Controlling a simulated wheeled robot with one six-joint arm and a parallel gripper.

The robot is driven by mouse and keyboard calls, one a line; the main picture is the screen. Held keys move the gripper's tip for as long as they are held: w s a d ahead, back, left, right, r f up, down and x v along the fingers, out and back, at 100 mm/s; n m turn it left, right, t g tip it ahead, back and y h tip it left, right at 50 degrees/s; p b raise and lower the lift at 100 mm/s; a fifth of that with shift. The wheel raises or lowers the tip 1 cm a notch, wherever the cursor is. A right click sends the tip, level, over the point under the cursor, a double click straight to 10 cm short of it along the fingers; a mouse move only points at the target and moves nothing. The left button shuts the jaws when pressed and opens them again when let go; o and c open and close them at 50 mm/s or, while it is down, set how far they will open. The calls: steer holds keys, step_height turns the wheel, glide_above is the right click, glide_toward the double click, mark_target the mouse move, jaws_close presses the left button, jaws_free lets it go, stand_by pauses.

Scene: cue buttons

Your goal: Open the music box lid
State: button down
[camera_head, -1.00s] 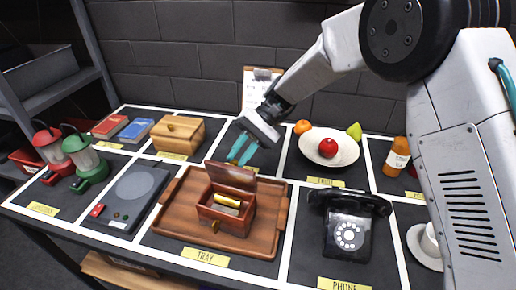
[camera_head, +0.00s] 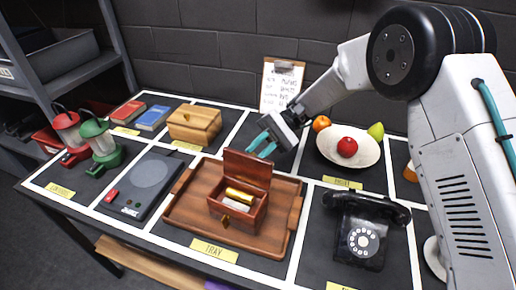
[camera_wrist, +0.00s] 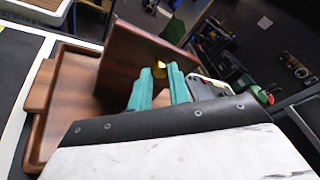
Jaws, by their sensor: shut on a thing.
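The music box (camera_head: 237,214) is a red-brown wooden box with a brass clasp on its front. It stands on the wooden tray (camera_head: 183,215). Its lid (camera_head: 247,168) is raised and stands up at the back edge, so a gold cylinder (camera_head: 240,195) shows inside. My gripper (camera_head: 261,147) is just behind the lid's upper part, its teal fingers reaching toward it. In the wrist view, the lid (camera_wrist: 133,62) shows from its outer side, with a small gold knob (camera_wrist: 159,68) between my fingertips. My fingers are shut on this knob; their contact is partly hidden.
A black telephone (camera_head: 360,235) is right of the tray. A fruit bowl (camera_head: 325,148) stands behind, and a wooden box (camera_head: 194,124) is behind left. A grey device (camera_head: 140,185) and lanterns (camera_head: 101,148) are to the left. A clipboard (camera_head: 281,85) leans on the wall.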

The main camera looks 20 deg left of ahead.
steer(key=c, duration=1.3)
jaws_free()
steer(key=v, duration=0.8)
step_height(320, 180, down, 4)
steer(key=s+d+m+t+h, duration=0.1)
steer(key=s+d, duration=0.1)
steer(key=s+d+r+m+t+h, duration=0.1)
steer(key=s+d+r+t, duration=0.25)
steer(key=d, duration=0.45)
steer(key=s+d+r+t+h, duration=0.1)
steer(key=s+d+r+t, duration=0.1)
steer(key=s+d+r, duration=0.45)
steer(key=s+d+r+m+t+h, duration=0.1)
steer(key=d+r+t+h, duration=0.15)
steer(key=d, duration=0.75)
steer(key=s+d+r+t, duration=0.2)
steer(key=s+d+t, duration=0.1)
steer(key=s+d, duration=0.4)
steer(key=s+d+r+m+t, duration=0.1)
steer(key=s+d+r+t, duration=0.2)
steer(key=s+d, duration=0.4)
steer(key=shift+s+m+t+h, duration=0.35)
steer(key=shift+s+t, duration=0.25)
steer(key=shift+t, duration=0.2)
